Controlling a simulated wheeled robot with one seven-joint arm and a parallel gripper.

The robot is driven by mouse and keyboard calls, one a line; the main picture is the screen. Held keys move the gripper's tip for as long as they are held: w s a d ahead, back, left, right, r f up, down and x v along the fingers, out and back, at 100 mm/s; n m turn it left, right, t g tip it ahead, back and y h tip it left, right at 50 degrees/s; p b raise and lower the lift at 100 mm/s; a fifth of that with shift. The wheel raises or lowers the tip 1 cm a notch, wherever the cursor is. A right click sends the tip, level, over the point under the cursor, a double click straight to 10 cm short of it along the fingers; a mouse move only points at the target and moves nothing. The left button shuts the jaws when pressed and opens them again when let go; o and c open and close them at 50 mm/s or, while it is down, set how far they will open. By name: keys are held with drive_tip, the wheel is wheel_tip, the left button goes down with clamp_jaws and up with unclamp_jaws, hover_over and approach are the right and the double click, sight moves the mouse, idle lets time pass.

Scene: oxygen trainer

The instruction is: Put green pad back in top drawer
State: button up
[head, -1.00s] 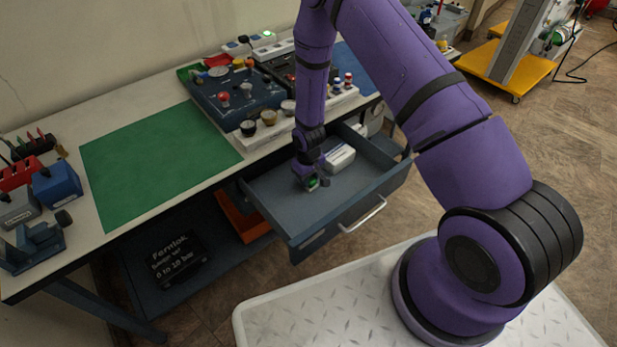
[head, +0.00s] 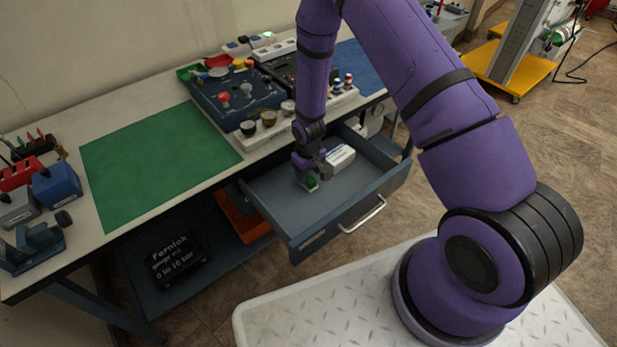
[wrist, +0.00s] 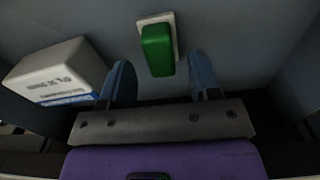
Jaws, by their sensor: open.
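The green pad (head: 311,181) lies on the floor of the open drawer (head: 290,218), toward its left part. In the wrist view the green pad (wrist: 158,50) is a green block on a pale backing plate. My gripper (head: 309,168) is just above it inside the drawer.
A white box (head: 340,157) with a printed label sits in the drawer, close to my gripper; it also shows at left in the wrist view (wrist: 58,72). The drawer walls rise around them. The bench (head: 75,250) with a green mat (head: 155,160) stands above left.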

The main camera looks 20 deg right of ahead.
wheel_tip(320, 180, up, 9)
drive_tip(key=shift+r, duration=0.2)
wheel_tip(320, 180, up, 16)
drive_tip(key=r+t, duration=0.1)
hover_over(308, 177)
drive_tip(key=d, duration=0.2)
drive_tip(key=s+d+r+m+t, duration=0.1)
drive_tip(key=s+r, duration=0.3)
drive_tip(key=r, duration=0.3)
drive_tip(key=s+d+r+m+t, duration=0.1)
drive_tip(key=s+d+r, duration=0.15)
drive_tip(key=r, duration=0.45)
drive_tip(key=s+r+t, duration=0.1)
drive_tip(key=s+r, duration=0.5)
drive_tip(key=s, duration=0.5)
drive_tip(key=s+d+r+m+t, duration=0.1)
drive_tip(key=s+r, duration=0.6)
drive_tip(key=s, duration=0.5)
drive_tip(key=shift+d+r+m, duration=0.2)
drive_tip(key=shift+d+m, duration=0.05)
drive_tip(key=shift+m, duration=0.05)
